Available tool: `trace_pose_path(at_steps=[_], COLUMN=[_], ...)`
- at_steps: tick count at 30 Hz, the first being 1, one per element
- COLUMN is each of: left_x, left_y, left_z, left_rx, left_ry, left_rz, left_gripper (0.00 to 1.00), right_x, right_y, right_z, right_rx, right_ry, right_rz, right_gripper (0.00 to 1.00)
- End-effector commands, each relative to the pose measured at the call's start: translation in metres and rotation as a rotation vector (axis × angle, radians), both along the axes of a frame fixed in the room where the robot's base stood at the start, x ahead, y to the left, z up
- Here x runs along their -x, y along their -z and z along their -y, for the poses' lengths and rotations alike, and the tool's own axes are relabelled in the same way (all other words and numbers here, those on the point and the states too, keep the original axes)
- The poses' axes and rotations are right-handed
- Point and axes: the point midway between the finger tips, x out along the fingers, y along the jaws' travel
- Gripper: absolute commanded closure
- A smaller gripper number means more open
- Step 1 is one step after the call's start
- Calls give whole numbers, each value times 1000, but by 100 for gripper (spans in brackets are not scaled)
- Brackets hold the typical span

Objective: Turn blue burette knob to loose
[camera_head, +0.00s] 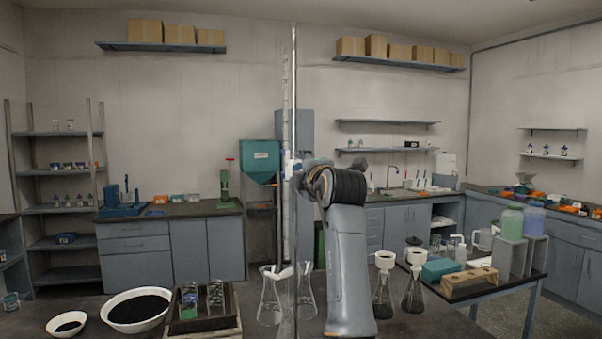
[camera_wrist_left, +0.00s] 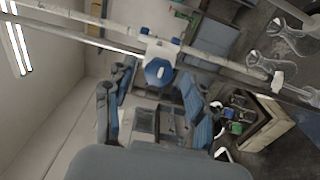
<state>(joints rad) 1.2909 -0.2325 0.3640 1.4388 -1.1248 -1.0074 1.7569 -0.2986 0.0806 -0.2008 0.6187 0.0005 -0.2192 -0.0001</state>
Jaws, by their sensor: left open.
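The blue burette knob (camera_wrist_left: 158,72) sits on a white clamp-like fitting (camera_wrist_left: 160,50) in the left wrist view. A long pale burette tube (camera_wrist_left: 215,62) and a metal rod run across that view. In the head view the burette (camera_head: 286,110) stands upright beside the metal rod (camera_head: 295,90). My left gripper (camera_wrist_left: 156,88) is open, with its blue-padded fingers on either side of the knob's line; I cannot tell whether they touch it. In the head view my left gripper (camera_head: 298,170) is close to the rod, and its wrist hides part of the fitting. My right gripper is not in view.
Conical flasks (camera_head: 270,300) stand by the rod's foot. A tray with glassware (camera_head: 235,325) and a white bowl (camera_head: 112,322) of dark material stand to the left. Flasks with white funnels (camera_head: 384,260) and a wooden rack (camera_head: 492,287) are to the right.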

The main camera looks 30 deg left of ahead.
Motion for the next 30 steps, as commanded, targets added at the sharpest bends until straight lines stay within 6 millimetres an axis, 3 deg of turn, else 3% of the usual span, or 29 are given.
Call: trace_pose_path(at_steps=[12, 30], left_x=[40, 44], left_y=[1, 1], left_z=[47, 51], left_rx=[1, 1], left_ry=[2, 0], left_rz=[0, 0], left_gripper=[45, 45], right_x=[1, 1], right_y=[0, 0], right_z=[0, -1], right_rx=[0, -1], right_ry=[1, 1], right_rz=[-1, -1], right_gripper=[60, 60])
